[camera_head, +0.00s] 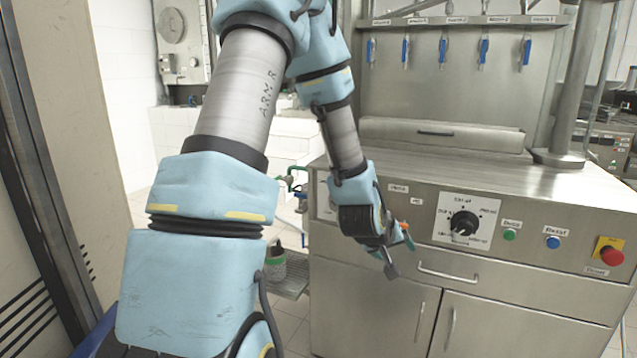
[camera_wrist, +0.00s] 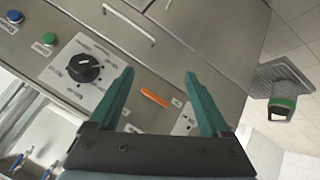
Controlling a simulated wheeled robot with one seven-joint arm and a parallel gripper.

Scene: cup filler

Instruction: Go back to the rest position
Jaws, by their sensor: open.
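My arm reaches down across the left and middle of the head view. My gripper (camera_head: 398,257) hangs in front of the left end of the steel machine's control panel (camera_head: 405,226). In the wrist view my gripper (camera_wrist: 160,88) is open, with its two green fingers spread apart. Nothing is between the fingertips. An orange bar-shaped part (camera_wrist: 154,98) shows on the panel beyond the fingers, apart from them as far as I can see.
The panel carries a black rotary knob (camera_head: 464,222), a green button (camera_head: 509,235), a blue button (camera_head: 553,242) and a red stop button (camera_head: 611,256). Several blue-handled valves (camera_head: 405,50) hang above. A dark bottle with a green band (camera_head: 275,260) stands on a low grate (camera_head: 292,286) at left.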

